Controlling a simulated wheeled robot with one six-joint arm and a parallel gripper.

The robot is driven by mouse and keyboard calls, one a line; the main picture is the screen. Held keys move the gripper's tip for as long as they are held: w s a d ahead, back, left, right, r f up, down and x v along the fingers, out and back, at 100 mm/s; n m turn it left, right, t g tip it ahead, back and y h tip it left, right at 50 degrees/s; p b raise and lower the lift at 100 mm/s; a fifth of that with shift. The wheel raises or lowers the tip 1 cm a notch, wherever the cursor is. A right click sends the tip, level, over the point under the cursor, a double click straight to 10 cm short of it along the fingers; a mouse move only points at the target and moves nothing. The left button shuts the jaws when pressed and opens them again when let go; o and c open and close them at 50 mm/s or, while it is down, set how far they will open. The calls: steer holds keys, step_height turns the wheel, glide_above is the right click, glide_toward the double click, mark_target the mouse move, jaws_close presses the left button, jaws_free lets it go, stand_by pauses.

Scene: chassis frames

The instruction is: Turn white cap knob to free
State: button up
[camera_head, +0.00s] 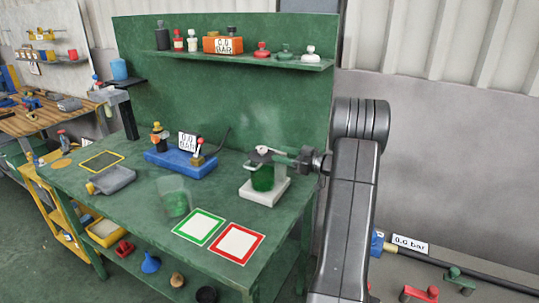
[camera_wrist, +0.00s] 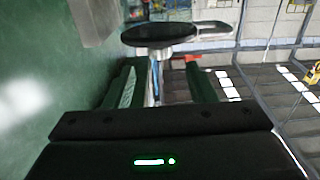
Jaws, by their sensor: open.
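A green vessel (camera_head: 263,178) stands on a white block (camera_head: 265,192) at the right of the green bench. A dark top with a small whitish cap knob (camera_head: 263,150) sits on it. My gripper (camera_head: 284,157) reaches in level from the right, close beside this top; whether it touches cannot be told. In the wrist view my gripper (camera_wrist: 165,75) shows two green fingers standing apart, with nothing clearly held between them. A dark round disc (camera_wrist: 158,34) with a bar to its right lies just beyond the fingertips. The white cap is not clear in the wrist view.
A blue unit (camera_head: 180,164) with a 0.0 BAR display stands left of the vessel. Green-framed (camera_head: 200,226) and red-framed (camera_head: 237,243) squares lie in front. A shelf (camera_head: 240,58) above holds bottles and several knobs, one white-topped. A grey tray (camera_head: 112,180) lies at left.

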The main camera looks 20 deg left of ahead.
mark_target(262, 147)
steer(key=d, duration=0.5)
steer(key=shift+s+d+b, duration=0.2)
steer(key=shift+s+b, duration=0.1)
steer(key=shift+s, duration=0.05)
steer(key=a+p, duration=0.1)
steer(key=a, duration=0.3)
steer(key=w+a+p, duration=0.1)
steer(key=a, duration=0.4)
steer(key=a+p, duration=0.1)
steer(key=a, duration=0.3)
steer(key=shift+w+a+r, duration=0.1)
steer(key=shift+w+a, duration=0.25)
steer(key=shift+a, duration=0.05)
steer(key=shift+a+t, duration=0.1)
steer(key=shift+t, duration=0.2)
steer(key=shift+m+t, duration=0.5)
